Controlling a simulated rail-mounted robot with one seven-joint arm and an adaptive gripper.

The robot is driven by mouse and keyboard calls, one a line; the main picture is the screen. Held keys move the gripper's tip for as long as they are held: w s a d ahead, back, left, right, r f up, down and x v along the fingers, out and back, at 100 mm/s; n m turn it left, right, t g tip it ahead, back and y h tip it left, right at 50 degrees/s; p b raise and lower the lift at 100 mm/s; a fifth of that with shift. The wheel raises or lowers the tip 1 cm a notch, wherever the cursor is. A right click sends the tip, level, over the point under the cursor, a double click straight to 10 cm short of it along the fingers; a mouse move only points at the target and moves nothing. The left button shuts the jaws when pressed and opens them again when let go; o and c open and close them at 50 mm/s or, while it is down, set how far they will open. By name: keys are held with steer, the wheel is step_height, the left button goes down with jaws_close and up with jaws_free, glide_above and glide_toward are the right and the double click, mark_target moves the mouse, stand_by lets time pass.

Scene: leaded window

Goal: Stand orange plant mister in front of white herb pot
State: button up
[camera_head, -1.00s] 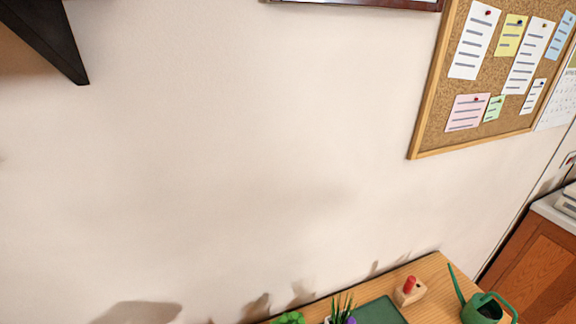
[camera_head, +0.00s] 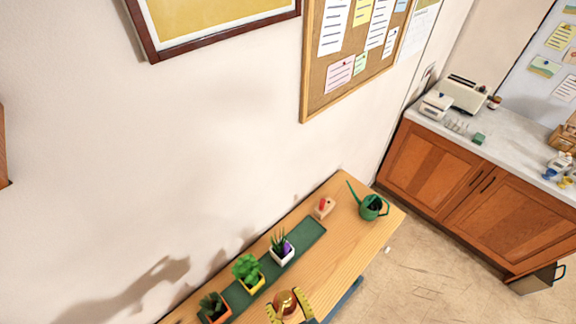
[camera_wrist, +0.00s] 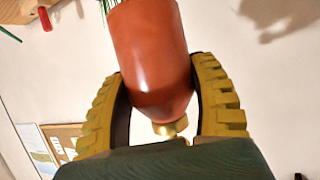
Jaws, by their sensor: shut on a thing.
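My gripper (camera_head: 289,303) is shut on the orange plant mister (camera_head: 285,300), which shows only partly at the bottom of the head view. In the wrist view, the yellow ridged fingers of my gripper (camera_wrist: 163,100) close around its orange body (camera_wrist: 150,50), with a brass-coloured part at its near end. The white herb pot (camera_head: 283,258), with spiky green leaves and something purple beside them, stands on the green mat. The mister appears in front of the pots, towards the table's front side; its height above the table is unclear.
The wooden table (camera_head: 345,240) carries a green mat (camera_head: 308,232). A yellow pot (camera_head: 250,284) and an orange pot (camera_head: 216,312) stand left of the white one.

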steer(key=r, duration=0.3)
steer(key=w+r+m+h, duration=0.1)
steer(key=r, duration=0.2)
steer(key=r+m+t+h, duration=0.1)
steer(key=r, duration=0.2)
steer(key=shift+w+d+r, duration=0.2)
steer(key=shift+w+r, duration=0.05)
steer(key=shift+w, duration=0.15)
steer(key=shift+d+m+h, duration=0.2)
steer(key=shift+m+h, duration=0.1)
steer(key=shift+h, duration=0.1)
